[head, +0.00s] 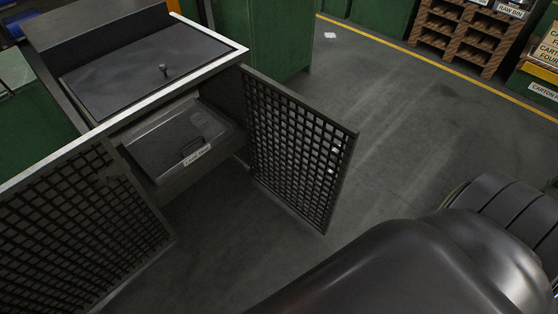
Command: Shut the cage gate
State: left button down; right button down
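The cage gate is a dark mesh panel (295,145) hinged at the right front corner of a cabinet, and it stands swung open, out into the floor. A second mesh panel (70,235) stands at the left front of the cabinet; whether it is another gate leaf or a fixed side, I cannot tell. Between the two, the cabinet opening shows a lidded grey bin (180,145) with a handle and a label. A large dark arm part fills the lower right. Neither gripper shows in the head view.
The cabinet top (140,68) is dark with a pale edge and a small knob. A green cabinet (262,40) stands behind the right panel. Wooden racks (465,35) and cartons (540,70) are at the far right. Grey floor (400,130) right of the panel is clear.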

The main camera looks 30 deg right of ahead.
aim_at(243, 70)
jog(key=l+u, duration=0.3)
jog(key=u, duration=0.2)
jog(key=l+u, duration=0.35)
jog(key=u, duration=0.15)
jog(key=k+l, duration=0.1)
jog(key=l, duration=0.4)
jog(key=k+l, duration=0.1)
jog(key=l, duration=0.35)
jog(key=k+l, duration=0.1)
jog(key=l, duration=0.4)
jog(key=k+l, duration=0.1)
jog(key=l, duration=0.35)
jog(key=k+l, duration=0.1)
jog(key=l, duration=0.4)
